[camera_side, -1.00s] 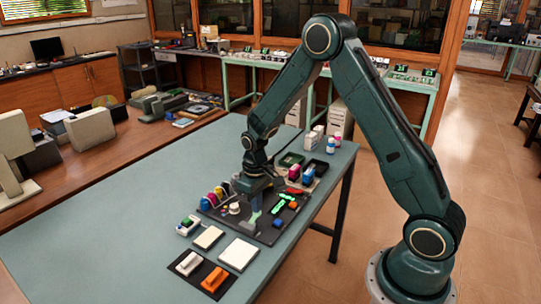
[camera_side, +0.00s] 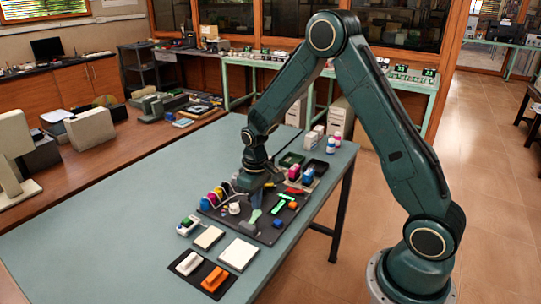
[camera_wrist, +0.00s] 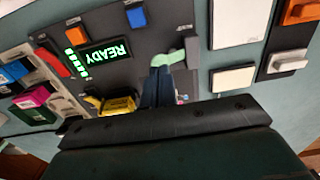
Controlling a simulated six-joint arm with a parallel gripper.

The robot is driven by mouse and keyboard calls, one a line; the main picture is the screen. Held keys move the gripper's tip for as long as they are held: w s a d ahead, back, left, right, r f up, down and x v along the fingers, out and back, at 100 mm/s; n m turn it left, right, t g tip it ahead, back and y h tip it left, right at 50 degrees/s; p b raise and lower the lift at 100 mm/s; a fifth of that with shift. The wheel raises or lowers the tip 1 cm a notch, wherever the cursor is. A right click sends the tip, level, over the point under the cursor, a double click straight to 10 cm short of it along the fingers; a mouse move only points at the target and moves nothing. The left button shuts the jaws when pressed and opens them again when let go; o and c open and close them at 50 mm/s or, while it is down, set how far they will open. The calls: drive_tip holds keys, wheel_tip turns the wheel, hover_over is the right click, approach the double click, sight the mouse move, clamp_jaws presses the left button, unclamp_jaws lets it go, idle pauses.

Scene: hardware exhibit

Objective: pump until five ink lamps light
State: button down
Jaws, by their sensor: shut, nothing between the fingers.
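A dark panel (camera_side: 232,221) lies on the bench. On it is a pale green pump handle (camera_side: 254,216), which also shows in the wrist view (camera_wrist: 169,58). My gripper (camera_side: 257,200) is just over the handle. In the wrist view its shut, empty fingers (camera_wrist: 158,74) point at the panel beside the handle; whether they touch it I cannot tell. A display (camera_wrist: 104,54) glows green with READY, upside down. A row of several small lamps (camera_wrist: 76,62) beside it is lit green.
Beside the panel are white pads (camera_side: 238,254) and a black tray (camera_side: 216,292) with a white and an orange block. The front left bench is clear.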

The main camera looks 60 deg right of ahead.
drive_tip(key=shift+r, duration=0.15)
wheel_tip(320, 180, up, 7)
idle(0.9)
drive_tip(key=s+a+r+t, duration=0.1)
drive_tip(key=s+a+r, duration=0.1)
drive_tip(key=s+r, duration=0.4)
drive_tip(key=s+a+r+t, duration=0.2)
drive_tip(key=s+a+r, duration=0.15)
drive_tip(key=r, duration=0.45)
drive_tip(key=s+a+r+t, duration=0.2)
drive_tip(key=s+r, duration=0.1)
drive_tip(key=s, duration=1.1)
drive_tip(key=shift+s+r+t, duration=0.3)
drive_tip(key=shift+s+r, duration=0.05)
drive_tip(key=shift+r, duration=0.05)
